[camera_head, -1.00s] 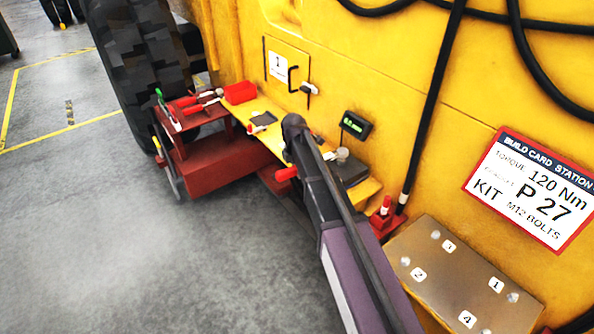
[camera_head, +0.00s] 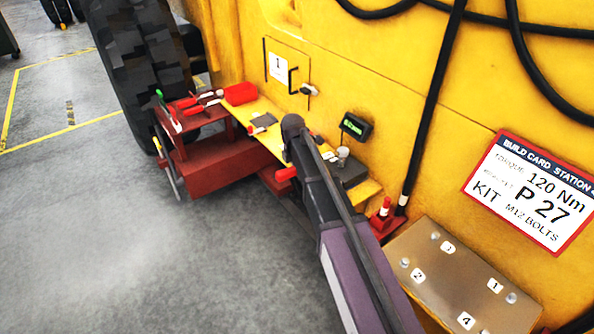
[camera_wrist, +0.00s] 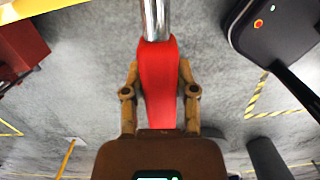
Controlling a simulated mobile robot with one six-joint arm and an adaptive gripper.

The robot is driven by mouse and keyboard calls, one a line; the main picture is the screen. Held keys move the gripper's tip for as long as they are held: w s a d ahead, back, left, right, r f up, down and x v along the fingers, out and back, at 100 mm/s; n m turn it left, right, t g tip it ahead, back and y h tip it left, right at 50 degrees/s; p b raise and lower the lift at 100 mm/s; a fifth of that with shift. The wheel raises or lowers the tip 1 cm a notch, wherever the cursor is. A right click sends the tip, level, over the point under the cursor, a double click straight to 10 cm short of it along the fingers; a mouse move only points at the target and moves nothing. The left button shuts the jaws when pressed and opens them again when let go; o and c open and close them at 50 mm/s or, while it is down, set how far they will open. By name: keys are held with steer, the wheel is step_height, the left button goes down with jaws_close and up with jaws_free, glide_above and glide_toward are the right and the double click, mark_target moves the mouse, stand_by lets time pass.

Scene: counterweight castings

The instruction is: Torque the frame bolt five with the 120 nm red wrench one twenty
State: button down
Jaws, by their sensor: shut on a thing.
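A red-handled tool with a bright metal shaft (camera_wrist: 157,20) is in my gripper (camera_wrist: 159,82) in the wrist view. The two brown fingers are shut on its red handle (camera_wrist: 159,95). In the camera_head view a bit of red handle (camera_head: 286,173) shows beside my arm; the fingers are hidden there. A metal plate (camera_head: 440,275) at lower right has bolts with labels 1 to 4. I cannot see a bolt labelled five. The wall card (camera_head: 535,190) reads 120 Nm, P 27, M12 bolts.
A red cart (camera_head: 205,163) with several tools stands beside the large tyre (camera_head: 140,75). A yellow ledge (camera_head: 262,137) holds a red bin (camera_head: 240,94) and small dark items. A small display (camera_head: 356,127) is on the yellow wall. Grey floor (camera_head: 80,240) is clear at left.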

steer(key=shift+r+p, duration=1.55)
steer(key=shift+r, duration=0.1)
stand_by(2.3)
